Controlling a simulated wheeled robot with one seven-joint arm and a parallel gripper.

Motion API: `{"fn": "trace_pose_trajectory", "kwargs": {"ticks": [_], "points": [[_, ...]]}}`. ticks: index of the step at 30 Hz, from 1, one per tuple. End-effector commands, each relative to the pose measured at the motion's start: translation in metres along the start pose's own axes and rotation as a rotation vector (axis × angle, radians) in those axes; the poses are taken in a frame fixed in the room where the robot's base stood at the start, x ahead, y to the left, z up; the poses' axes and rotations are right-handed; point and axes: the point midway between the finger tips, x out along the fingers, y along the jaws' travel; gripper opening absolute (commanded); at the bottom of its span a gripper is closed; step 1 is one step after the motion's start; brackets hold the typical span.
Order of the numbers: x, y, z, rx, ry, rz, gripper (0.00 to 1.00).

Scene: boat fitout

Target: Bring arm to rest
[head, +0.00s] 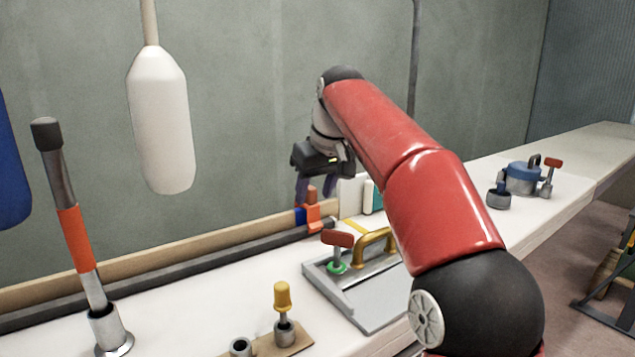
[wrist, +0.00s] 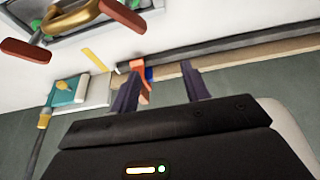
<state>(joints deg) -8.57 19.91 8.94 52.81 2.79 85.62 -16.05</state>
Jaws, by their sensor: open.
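My red arm reaches over the white bench in the head view. My gripper (head: 316,188) is near the grey wall, above the back edge of the bench, with its fingers pointing down. In the wrist view the two dark fingers of my gripper (wrist: 158,88) are apart, with nothing between them that I can see held. An orange and blue clamp-like piece (head: 312,212) is just below the fingers in the head view. It also shows beyond the left finger in the wrist view (wrist: 141,78). Whether the fingers touch it cannot be told.
A grey hatch (head: 350,302) with a yellow handle (head: 375,243) and red-topped latches lies on the bench. A white fender (head: 162,125) hangs at left. An orange-banded rod (head: 75,240) stands in a holder. A blue-lidded pot (head: 522,178) is at right.

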Motion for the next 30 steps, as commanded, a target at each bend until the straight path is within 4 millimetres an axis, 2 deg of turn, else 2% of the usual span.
{"fn": "trace_pose_trajectory", "kwargs": {"ticks": [5,11,14,17,20,23,27,30], "points": [[-0.009,-0.001,0.017,0.025,0.002,0.021,0.47],[-0.019,0.0,0.047,0.072,0.005,0.056,0.47],[-0.024,0.0,0.069,0.102,0.008,0.077,0.47],[-0.029,-0.001,0.099,0.143,0.013,0.102,0.47],[-0.032,-0.003,0.142,0.201,0.023,0.135,0.47],[-0.029,-0.007,0.195,0.269,0.036,0.167,0.47],[-0.012,-0.016,0.272,0.365,0.055,0.203,0.47],[0.005,-0.024,0.323,0.426,0.069,0.221,0.47]]}}
